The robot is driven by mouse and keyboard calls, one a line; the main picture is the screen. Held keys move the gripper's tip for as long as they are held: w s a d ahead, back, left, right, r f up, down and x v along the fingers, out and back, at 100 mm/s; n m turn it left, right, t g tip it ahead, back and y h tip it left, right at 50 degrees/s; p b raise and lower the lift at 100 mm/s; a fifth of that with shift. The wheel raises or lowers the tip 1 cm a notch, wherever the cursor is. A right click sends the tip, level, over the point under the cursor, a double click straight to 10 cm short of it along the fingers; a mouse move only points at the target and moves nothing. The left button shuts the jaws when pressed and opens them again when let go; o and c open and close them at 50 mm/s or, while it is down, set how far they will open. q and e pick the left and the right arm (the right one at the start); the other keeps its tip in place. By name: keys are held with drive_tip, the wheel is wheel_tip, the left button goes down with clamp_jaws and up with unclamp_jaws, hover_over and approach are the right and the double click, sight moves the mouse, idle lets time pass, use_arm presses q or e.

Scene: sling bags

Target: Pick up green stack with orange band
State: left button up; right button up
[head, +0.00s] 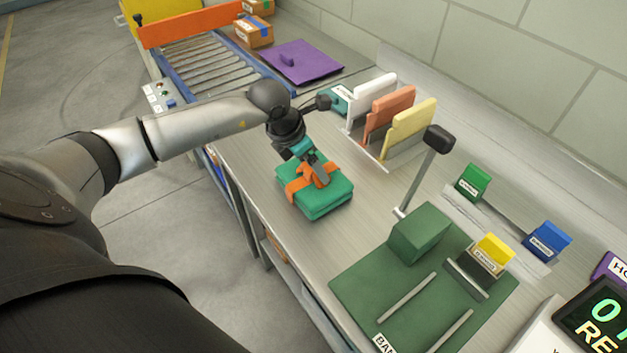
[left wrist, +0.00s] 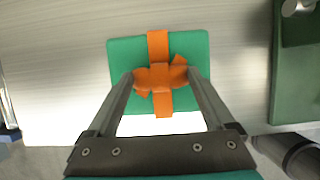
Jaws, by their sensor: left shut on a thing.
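The green stack (head: 322,199) with an orange band (head: 297,190) is near the front edge of the metal table. In the left wrist view the green stack (left wrist: 122,55) shows its orange band (left wrist: 158,45) with a bow-like knot on top. My left gripper (head: 322,179) reaches down from above and is shut on the orange knot, with one finger on each side of it in the left wrist view (left wrist: 160,82). I cannot tell whether the stack touches the table. My right gripper is not in view.
Right of the stack lies a green mat (head: 362,290) with a green block (head: 419,233), a post and metal bars. Behind stand white, orange and yellow panels (head: 410,120). A roller conveyor (head: 205,65) is at the back left. Bare table surrounds the stack.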

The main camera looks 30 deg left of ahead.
use_arm(q)
clamp_jaws()
drive_tip(key=shift+r, duration=0.15)
